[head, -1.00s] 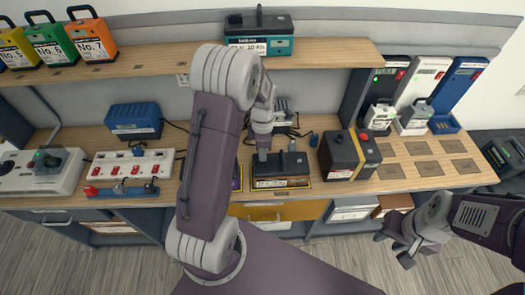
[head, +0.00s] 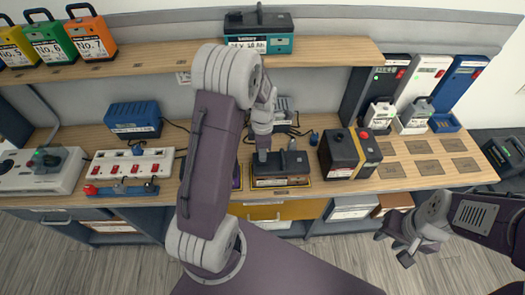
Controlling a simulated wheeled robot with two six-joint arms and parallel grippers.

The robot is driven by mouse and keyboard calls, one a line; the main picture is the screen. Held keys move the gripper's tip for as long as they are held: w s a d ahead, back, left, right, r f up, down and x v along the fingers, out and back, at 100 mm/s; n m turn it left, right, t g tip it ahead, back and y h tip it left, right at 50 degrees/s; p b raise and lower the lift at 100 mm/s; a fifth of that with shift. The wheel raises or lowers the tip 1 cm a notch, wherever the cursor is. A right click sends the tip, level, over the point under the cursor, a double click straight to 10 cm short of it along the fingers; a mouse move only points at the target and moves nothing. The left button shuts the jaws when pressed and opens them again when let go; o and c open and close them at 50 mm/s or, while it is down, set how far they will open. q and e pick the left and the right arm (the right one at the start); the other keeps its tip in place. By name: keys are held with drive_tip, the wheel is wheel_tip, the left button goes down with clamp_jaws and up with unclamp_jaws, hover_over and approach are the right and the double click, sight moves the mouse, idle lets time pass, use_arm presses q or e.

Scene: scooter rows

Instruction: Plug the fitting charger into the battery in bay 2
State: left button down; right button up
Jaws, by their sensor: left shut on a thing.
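A black battery (head: 290,163) with a light label on its front sits in a bay at the middle of the bench, partly behind my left arm. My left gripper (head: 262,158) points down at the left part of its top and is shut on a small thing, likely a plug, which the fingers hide. Whether it touches the battery's socket I cannot tell. A grey charger (head: 284,106) stands behind, partly hidden, with dark cables near it. A blue charger (head: 134,118) with a cable stands further left. My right gripper (head: 402,248) hangs empty, fingers apart, before the bench.
A blue plug (head: 314,138) lies right of the battery. A black battery with a yellow stripe (head: 340,155) stands beside it. A teal battery (head: 258,42) sits on the upper shelf. A power strip (head: 130,164) lies at left. Empty pads (head: 430,168) are at right.

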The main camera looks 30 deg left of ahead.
use_arm(q)
drive_tip(key=shift+f, duration=0.5)
drive_tip(key=c, duration=1.2)
unclamp_jaws()
wheel_tip(320, 180, up, 9)
drive_tip(key=shift+r+b, duration=0.1)
drive_tip(key=shift+b, duration=0.25)
